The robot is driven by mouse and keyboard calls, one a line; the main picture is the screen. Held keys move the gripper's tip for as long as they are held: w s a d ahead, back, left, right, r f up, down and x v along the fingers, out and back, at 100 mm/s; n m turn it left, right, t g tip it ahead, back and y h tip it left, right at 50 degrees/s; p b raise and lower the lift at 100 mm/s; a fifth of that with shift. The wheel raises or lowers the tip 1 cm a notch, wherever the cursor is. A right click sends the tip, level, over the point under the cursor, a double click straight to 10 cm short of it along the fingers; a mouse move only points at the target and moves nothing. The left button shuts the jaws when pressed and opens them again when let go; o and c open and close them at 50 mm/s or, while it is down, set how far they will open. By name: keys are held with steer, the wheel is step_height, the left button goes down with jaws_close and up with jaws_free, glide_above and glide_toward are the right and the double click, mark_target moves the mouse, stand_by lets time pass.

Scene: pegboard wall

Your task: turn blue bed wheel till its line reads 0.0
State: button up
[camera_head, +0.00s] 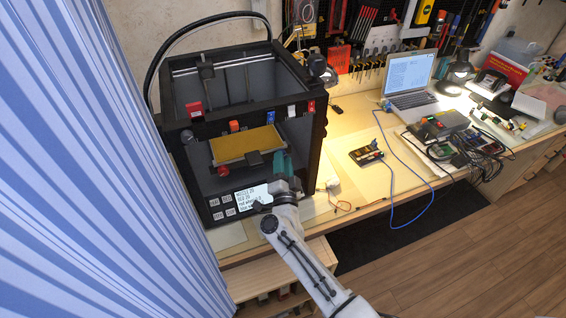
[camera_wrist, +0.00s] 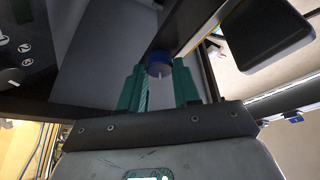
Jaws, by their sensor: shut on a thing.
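The blue bed wheel (camera_wrist: 158,62) is in the upper middle of the wrist view, under the bed's edge. My gripper (camera_wrist: 159,68) has its teal fingers on either side of the wheel, shut on it. In the head view my gripper (camera_head: 285,164) is at the right front of the black printer (camera_head: 315,140), beside the tan bed (camera_head: 246,145), and the wheel is hidden. The printer's screen (camera_head: 240,198) is lit at the lower front, partly covered by my arm. Its text is too small to read surely, so the wheel's line reading cannot be told.
A red wheel (camera_head: 223,171) sits under the bed's left front. Buttons (camera_head: 222,208) are left of the screen. A small dark board (camera_head: 366,154) and a blue cable (camera_head: 393,180) lie on the bench right of the printer. A striped curtain (camera_head: 130,160) hangs close at left.

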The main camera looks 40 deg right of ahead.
steer(key=o, duration=1)
steer(key=shift+o, duration=0.2)
steer(key=v, duration=1)
steer(key=shift+s+a+b, duration=0.2)
steer(key=shift+s+b, duration=0.15)
steer(key=shift+b, duration=0.05)
steer(key=shift+a, duration=0.1)
